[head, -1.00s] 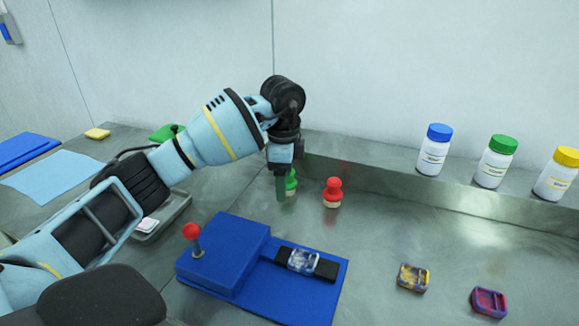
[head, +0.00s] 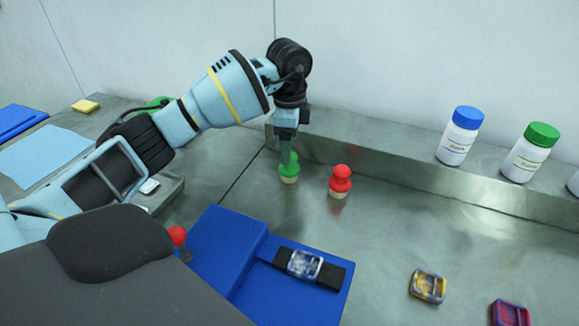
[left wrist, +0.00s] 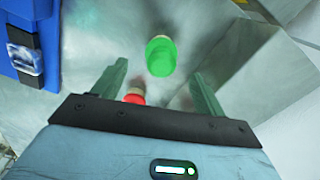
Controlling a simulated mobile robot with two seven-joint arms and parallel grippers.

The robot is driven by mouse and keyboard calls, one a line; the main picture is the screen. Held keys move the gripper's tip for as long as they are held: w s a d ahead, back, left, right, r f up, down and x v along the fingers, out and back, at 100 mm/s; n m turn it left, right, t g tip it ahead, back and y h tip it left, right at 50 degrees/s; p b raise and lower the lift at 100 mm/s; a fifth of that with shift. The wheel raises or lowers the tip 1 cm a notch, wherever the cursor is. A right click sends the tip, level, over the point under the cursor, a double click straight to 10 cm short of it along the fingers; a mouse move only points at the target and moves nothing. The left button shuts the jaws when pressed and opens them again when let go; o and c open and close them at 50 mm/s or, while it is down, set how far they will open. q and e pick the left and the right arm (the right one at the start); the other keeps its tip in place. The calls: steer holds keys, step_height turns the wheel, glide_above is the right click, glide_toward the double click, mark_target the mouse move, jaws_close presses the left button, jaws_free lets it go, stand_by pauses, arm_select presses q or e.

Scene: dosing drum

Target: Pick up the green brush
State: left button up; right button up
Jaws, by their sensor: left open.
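The green brush (head: 290,168) stands upright on the grey steel table, with a rounded green handle and a pale base. In the left wrist view the green brush (left wrist: 161,57) is beyond the fingertips, roughly midway between them. My left gripper (head: 287,150) points down at the brush from just above and covers part of it in the head view. In the left wrist view my left gripper (left wrist: 160,82) has its two green fingers wide apart with nothing between the tips. My right gripper is not in view.
A red brush (head: 340,180) stands close to the right of the green one. A blue fixture (head: 235,250) with a red-knobbed lever is in front. Bottles, including a blue-capped one (head: 460,138), stand on the raised ledge behind.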

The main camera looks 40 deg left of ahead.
arm_select(q)
steer(key=shift+w+f, duration=0.15)
steer(key=shift+f, duration=2.85)
steer(key=c, duration=1.1)
step_height(320, 180, up, 10)
steer(key=shift+r, duration=0.1)
